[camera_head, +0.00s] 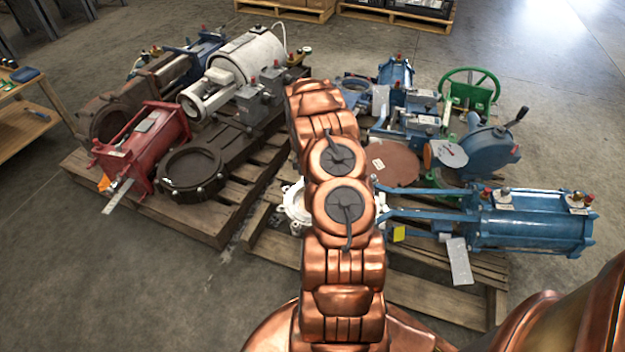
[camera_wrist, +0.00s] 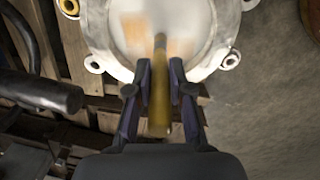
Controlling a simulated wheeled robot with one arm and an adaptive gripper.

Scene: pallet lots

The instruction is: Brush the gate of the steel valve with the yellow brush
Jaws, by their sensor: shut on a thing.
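My gripper (camera_wrist: 160,78) is shut on the yellow brush (camera_wrist: 159,115) in the wrist view. The brush handle lies between the two dark fingers, and its far end points up the picture over the valve. The pale steel valve (camera_wrist: 104,48) has a round flange with bolt lugs. Its gate (camera_wrist: 190,22) is a light disc with tan-brown patches under and beside the brush. I cannot tell whether the brush touches the gate. In the head view a pale flange (camera_head: 293,207) shows beside my arm, which hides the rest of it, the gripper and the brush.
A wooden pallet (camera_head: 410,300) bears the pale valve, a blue actuator (camera_head: 530,228) and a green handwheel (camera_head: 470,90). A left pallet (camera_head: 190,225) holds a red actuator (camera_head: 140,148) and dark valves. A dark bar (camera_wrist: 40,92) lies left of the gripper. Floor is clear in front.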

